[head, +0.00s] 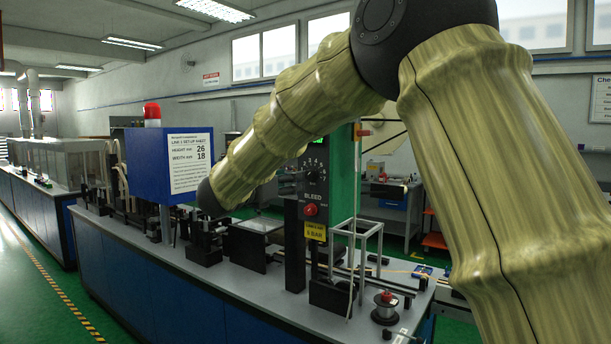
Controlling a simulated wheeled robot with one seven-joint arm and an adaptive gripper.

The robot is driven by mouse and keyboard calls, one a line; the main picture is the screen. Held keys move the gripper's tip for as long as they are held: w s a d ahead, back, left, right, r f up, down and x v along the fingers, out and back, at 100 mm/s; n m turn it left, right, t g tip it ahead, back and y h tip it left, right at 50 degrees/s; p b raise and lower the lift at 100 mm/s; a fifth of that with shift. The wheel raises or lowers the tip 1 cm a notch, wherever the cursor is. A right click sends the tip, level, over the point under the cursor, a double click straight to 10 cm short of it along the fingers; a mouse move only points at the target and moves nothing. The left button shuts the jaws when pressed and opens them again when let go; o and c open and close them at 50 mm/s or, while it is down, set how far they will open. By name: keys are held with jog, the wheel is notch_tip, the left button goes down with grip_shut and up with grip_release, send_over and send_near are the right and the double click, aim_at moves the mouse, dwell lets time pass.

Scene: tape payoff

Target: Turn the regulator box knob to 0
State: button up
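The green regulator box (343,185) stands upright over the bench at the centre of the head view. Its black knob (313,175) sits on a dark face with a white number scale; the pointer is too small to read. A red button (311,210) marked BLEED is below it. My forearm reaches down to the left in front of the box's upper part. Grey parts that look like my gripper (291,180) show just left of the knob. Most of the gripper is hidden behind my forearm. I cannot tell whether it touches the knob or is open.
A blue box with a white setup sheet (188,162) and a red beacon (152,112) stand left of my forearm. A white frame (357,240) and a small spool (385,305) are on the bench (240,290) at right. The green aisle floor at left is clear.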

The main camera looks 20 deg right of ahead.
aim_at(307, 176)
jog(key=p+x, duration=0.2)
jog(key=x, duration=0.6)
jog(key=shift+d+p, duration=0.1)
jog(key=shift+p, duration=0.2)
jog(key=c, duration=1)
